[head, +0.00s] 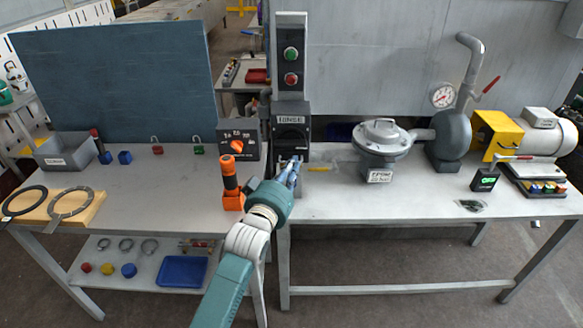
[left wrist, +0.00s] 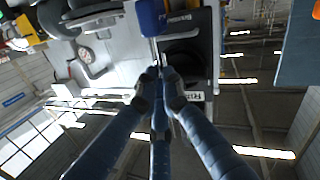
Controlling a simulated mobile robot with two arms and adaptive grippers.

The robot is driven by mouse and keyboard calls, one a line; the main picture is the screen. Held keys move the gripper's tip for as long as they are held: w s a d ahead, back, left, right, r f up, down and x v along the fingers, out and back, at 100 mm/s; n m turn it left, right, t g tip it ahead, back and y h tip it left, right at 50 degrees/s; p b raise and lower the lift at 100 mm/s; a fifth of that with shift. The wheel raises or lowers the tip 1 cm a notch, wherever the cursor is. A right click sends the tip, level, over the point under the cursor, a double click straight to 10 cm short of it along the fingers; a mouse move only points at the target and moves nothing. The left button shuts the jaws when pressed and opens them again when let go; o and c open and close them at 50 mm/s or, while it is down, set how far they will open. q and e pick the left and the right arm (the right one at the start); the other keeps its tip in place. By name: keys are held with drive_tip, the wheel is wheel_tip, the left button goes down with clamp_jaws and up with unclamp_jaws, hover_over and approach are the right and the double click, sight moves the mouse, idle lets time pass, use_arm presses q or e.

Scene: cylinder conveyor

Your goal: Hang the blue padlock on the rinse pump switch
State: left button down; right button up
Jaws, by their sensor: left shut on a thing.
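The rinse pump switch (head: 290,133) is a dark box labelled RINSE on the grey post, below the green and red buttons. My left gripper (head: 293,163) is right in front of its lower part. In the left wrist view, my left gripper (left wrist: 162,74) is shut, with its fingertips together at the metal shackle of the blue padlock (left wrist: 152,17). The padlock body sticks out beyond the fingertips. The dark switch (left wrist: 187,60) is close beside it. I cannot tell whether the shackle touches or passes through the switch. My right gripper is not in view.
An orange-and-black tool (head: 231,185) stands left of my arm. A grey box with an orange knob (head: 237,146) is behind it. A red padlock (head: 158,149) and a green padlock (head: 198,149) are at the left table's back. The pump (head: 382,138) stands at right.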

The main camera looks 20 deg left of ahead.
sight(292, 148)
use_arm(q)
drive_tip(key=shift+w+a, duration=0.2)
drive_tip(key=shift+w, duration=0.45)
drive_tip(key=shift+w+a, duration=0.2)
drive_tip(key=shift+w, duration=0.45)
drive_tip(key=shift+w+a+r+b, duration=0.1)
drive_tip(key=shift+a+r+b, duration=0.1)
drive_tip(key=shift+r, duration=0.35)
drive_tip(key=shift+w+a+r+b, duration=0.1)
drive_tip(key=shift+a+r, duration=0.1)
drive_tip(key=shift+r, duration=0.3)
drive_tip(key=shift+w+f, duration=0.1)
drive_tip(key=shift+w, duration=0.1)
drive_tip(key=shift+w+f, duration=0.55)
drive_tip(key=shift+w, duration=0.3)
drive_tip(key=shift+d, duration=0.1)
drive_tip(key=shift+s+f+b, duration=0.15)
drive_tip(key=shift+f+b, duration=0.2)
drive_tip(key=shift+f, duration=0.1)
drive_tip(key=shift+s+a+f, duration=0.15)
drive_tip(key=shift+a+f, duration=0.05)
drive_tip(key=shift+f, duration=0.35)
drive_tip(key=shift+s+d+f+b, duration=0.1)
drive_tip(key=shift+d+f+b, duration=0.05)
drive_tip(key=shift+f+b, duration=0.45)
